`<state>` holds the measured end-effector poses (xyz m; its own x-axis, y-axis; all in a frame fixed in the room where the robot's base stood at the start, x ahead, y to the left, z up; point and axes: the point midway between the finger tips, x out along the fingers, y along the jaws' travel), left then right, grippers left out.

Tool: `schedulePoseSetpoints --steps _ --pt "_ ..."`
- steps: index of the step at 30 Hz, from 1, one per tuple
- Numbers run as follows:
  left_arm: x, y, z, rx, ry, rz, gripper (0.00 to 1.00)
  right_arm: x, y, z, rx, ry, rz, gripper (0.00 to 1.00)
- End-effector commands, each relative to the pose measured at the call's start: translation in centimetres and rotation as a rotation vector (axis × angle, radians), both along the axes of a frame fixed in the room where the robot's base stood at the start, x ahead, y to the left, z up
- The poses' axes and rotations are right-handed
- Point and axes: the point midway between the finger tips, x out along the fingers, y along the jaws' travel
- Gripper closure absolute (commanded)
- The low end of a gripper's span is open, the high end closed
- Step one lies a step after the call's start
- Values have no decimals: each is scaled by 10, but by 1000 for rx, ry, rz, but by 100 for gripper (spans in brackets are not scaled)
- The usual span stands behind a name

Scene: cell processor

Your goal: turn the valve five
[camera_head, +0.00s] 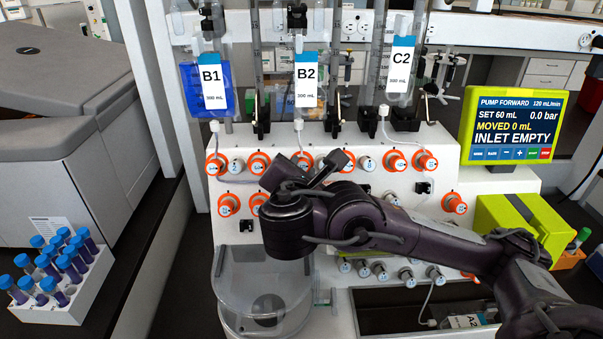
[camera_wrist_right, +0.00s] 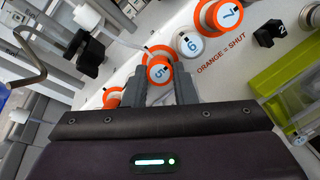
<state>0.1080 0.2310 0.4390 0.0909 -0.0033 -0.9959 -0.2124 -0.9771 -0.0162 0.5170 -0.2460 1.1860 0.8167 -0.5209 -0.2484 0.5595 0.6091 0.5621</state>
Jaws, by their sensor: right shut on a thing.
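Valve five (camera_wrist_right: 158,74) is a round knob with a white face, a blue "5" and an orange ring. In the wrist view it sits between the two grey fingers of my right gripper (camera_wrist_right: 160,82), which is shut on it. In the head view my right gripper (camera_head: 336,168) reaches the upper knob row from the right, and valve five (camera_head: 349,160) is partly hidden behind its fingers. My left gripper is not in view.
Knob 6 (camera_wrist_right: 188,44), without an orange ring, and orange-ringed knob 7 (camera_wrist_right: 228,14) are close beside valve five. Bags B1 (camera_head: 211,85), B2 (camera_head: 306,80) and C2 (camera_head: 400,68) hang above, with tubes. A pump screen (camera_head: 515,122) reads "INLET EMPTY".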

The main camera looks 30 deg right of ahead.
Motion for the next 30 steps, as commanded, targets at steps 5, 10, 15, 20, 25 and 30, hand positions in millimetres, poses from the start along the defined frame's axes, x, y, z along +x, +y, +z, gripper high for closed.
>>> schedulePoseSetpoints --steps 5,10,15,20,25,30 --pt "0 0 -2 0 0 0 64 0 0 -1 35 -16 -17 99" --pt "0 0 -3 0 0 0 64 0 0 0 46 -22 -22 99" --pt "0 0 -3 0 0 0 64 0 0 0 47 -23 -23 99" --pt "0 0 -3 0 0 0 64 0 0 0 47 -23 -23 99" --pt "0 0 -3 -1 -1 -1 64 0 0 0 46 -22 -22 54" --pt "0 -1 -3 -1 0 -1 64 0 0 0 46 -22 -22 54"
